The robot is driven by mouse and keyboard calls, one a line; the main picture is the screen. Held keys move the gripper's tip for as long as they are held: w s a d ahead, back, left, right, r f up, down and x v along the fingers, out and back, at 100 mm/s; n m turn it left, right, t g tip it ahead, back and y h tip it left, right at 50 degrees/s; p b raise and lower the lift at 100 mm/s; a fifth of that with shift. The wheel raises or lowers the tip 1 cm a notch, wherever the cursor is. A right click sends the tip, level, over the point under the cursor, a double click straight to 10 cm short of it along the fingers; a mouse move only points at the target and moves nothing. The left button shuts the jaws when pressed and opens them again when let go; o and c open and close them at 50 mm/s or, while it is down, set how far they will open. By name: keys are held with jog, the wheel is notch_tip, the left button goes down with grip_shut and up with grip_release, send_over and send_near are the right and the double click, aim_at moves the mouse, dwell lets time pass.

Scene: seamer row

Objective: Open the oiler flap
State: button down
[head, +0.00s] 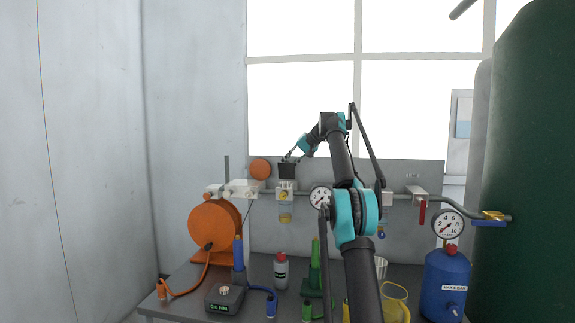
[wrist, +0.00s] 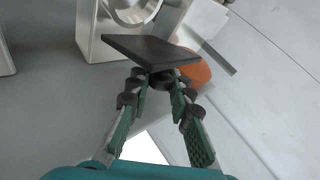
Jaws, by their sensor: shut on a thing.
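The oiler flap (head: 287,171) is a dark square plate at the top of the pale oiler block (head: 286,186), on the pipe run along the back panel. A yellowish bowl (head: 285,217) hangs under the block. In the head view the flap appears raised, its dark face toward the camera. In the wrist view the flap (wrist: 150,50) stands out at an angle from the metal block (wrist: 95,22), which has a round opening. My gripper (wrist: 162,84) is shut on the small dark knob at the flap's edge. My gripper (head: 290,157) also shows in the head view, touching the flap's top.
An orange disc (head: 260,169) is close left of the flap. A pressure gauge (head: 320,197) is right of the oiler. An orange hose reel (head: 215,231), bottles and a blue tank (head: 447,284) crowd the bench below. Open air lies above the panel.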

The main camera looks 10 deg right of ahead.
dwell(0.3)
jog(key=c, duration=1.3)
grip_release()
jog(key=shift+d, duration=0.1)
jog(key=shift+v, duration=1.5)
jog(key=s+d, duration=0.2)
jog(key=d, duration=0.1)
jog(key=s+d, duration=0.2)
jog(key=d, duration=0.1)
jog(key=s+d, duration=0.3)
jog(key=shift+d, duration=0.3)
